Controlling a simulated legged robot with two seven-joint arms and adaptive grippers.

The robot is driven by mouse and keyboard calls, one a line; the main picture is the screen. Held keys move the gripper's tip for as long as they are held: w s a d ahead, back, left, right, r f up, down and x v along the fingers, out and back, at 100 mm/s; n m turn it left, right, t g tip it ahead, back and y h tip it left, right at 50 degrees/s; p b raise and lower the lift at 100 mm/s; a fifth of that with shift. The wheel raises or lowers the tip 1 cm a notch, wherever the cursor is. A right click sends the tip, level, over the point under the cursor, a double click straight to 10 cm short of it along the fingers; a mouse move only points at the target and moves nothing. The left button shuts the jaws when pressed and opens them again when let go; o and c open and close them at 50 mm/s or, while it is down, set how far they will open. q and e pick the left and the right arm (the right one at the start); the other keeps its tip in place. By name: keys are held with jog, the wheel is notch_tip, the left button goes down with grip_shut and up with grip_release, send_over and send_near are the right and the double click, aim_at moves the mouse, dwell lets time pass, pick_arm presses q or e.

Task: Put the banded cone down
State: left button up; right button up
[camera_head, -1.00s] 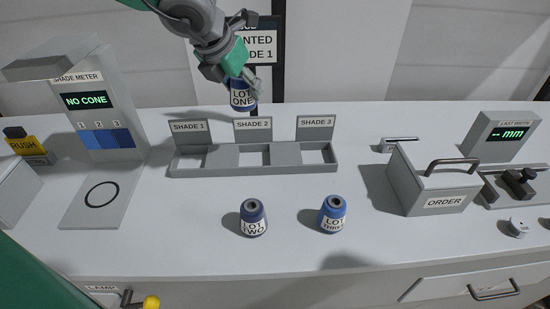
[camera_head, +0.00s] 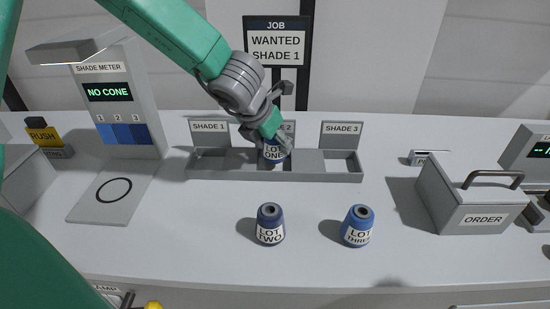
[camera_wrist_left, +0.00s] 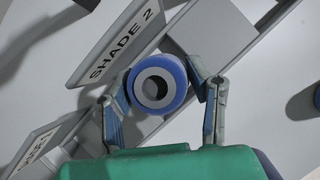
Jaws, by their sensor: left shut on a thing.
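The blue cone labelled LOT ONE (camera_head: 274,155) is upright in my left gripper (camera_head: 276,142), at the SHADE 2 place of the grey rack (camera_head: 225,173). I cannot tell whether its base touches the rack floor. In the left wrist view the cone's round top (camera_wrist_left: 173,69) sits between the two fingers (camera_wrist_left: 163,95), beside the SHADE 2 sign (camera_wrist_left: 117,45). The cones LOT TWO (camera_head: 270,226) and LOT THREE (camera_head: 358,227) stand on the bench in front of the rack. My right gripper is not in view.
A shade meter (camera_head: 110,85) reading NO CONE, with a ringed plate (camera_head: 85,202), stands left. A JOB sign (camera_head: 277,45) says WANTED SHADE 1. A grey ORDER box (camera_head: 455,205) stands right. The bench front is mostly clear.

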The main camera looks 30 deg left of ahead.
aim_at(274, 154)
pick_arm(q)
notch_tip(274, 154, down, 4)
jog(key=shift+a+r+b, duration=0.1)
jog(key=shift+r+b, duration=0.1)
jog(key=shift+b, duration=0.35)
jog(key=shift+r, duration=0.1)
jog(key=o, duration=1.1)
jog(key=shift+c, duration=0.2)
